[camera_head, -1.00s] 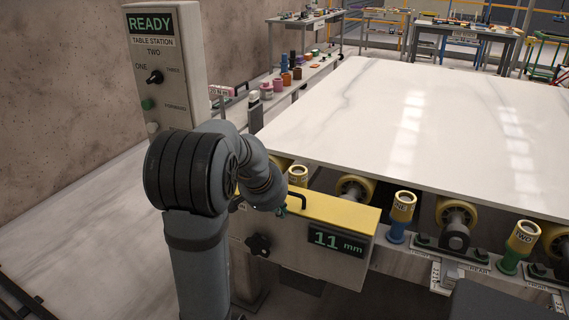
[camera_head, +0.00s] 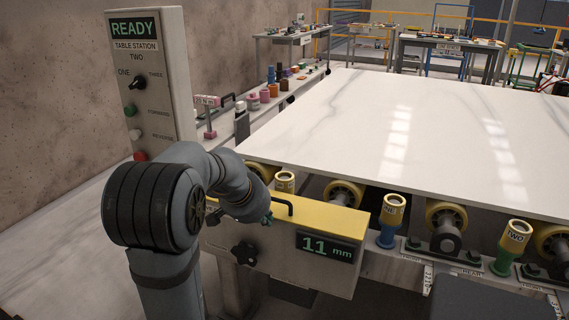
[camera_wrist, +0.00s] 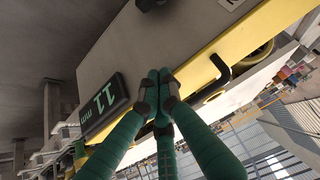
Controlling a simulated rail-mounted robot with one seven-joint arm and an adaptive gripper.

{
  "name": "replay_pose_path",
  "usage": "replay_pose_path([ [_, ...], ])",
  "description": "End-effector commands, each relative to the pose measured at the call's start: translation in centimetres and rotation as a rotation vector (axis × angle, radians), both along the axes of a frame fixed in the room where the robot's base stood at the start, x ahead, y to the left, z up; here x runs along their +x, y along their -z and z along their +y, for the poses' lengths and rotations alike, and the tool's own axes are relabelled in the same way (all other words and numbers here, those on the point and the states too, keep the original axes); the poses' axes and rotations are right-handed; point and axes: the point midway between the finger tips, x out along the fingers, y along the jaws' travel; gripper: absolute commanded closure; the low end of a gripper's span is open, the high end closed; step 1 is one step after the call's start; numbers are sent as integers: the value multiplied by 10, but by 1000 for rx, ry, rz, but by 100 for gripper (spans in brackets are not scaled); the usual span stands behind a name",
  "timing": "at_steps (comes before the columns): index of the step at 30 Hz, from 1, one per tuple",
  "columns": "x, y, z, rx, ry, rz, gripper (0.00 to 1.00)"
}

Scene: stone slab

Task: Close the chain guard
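A grey housing (camera_head: 270,250) with a yellow top (camera_head: 318,216) stands at the front edge of the slab table; it seems to be the chain guard. A black bar handle (camera_head: 284,204) rises from the yellow part, and also shows in the wrist view (camera_wrist: 222,72). The yellow top lies along the housing; I cannot tell whether it is fully down. My gripper (camera_head: 267,219) is just left of the handle in the head view, mostly hidden by my arm. In the wrist view my green fingers (camera_wrist: 160,84) meet at the tips, empty, beside the handle and apart from it.
An "11 mm" display (camera_head: 326,247) and a black knob (camera_head: 243,254) are on the housing front. A white stone slab (camera_head: 410,130) lies behind, above yellow rollers (camera_head: 345,193). A control post (camera_head: 152,90) reading READY stands left. Coloured sockets (camera_head: 392,212) line the front rail.

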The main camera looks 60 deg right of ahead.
Motion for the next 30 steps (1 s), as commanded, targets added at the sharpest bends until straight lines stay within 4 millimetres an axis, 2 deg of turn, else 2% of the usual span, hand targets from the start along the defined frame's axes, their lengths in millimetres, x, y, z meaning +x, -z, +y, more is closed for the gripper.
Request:
replay_pose_path([
  [2,-1,-9,1,5,4,0,100],
  [7,0,-49,1,-6,0,-3,100],
  [9,0,-31,18,-4,-4,-1,100],
  [18,-5,-12,75,-8,-4,-3,100],
  [24,-6,-7,92,-8,-2,-2,100],
  [30,-7,-7,95,-8,-2,-2,100],
])
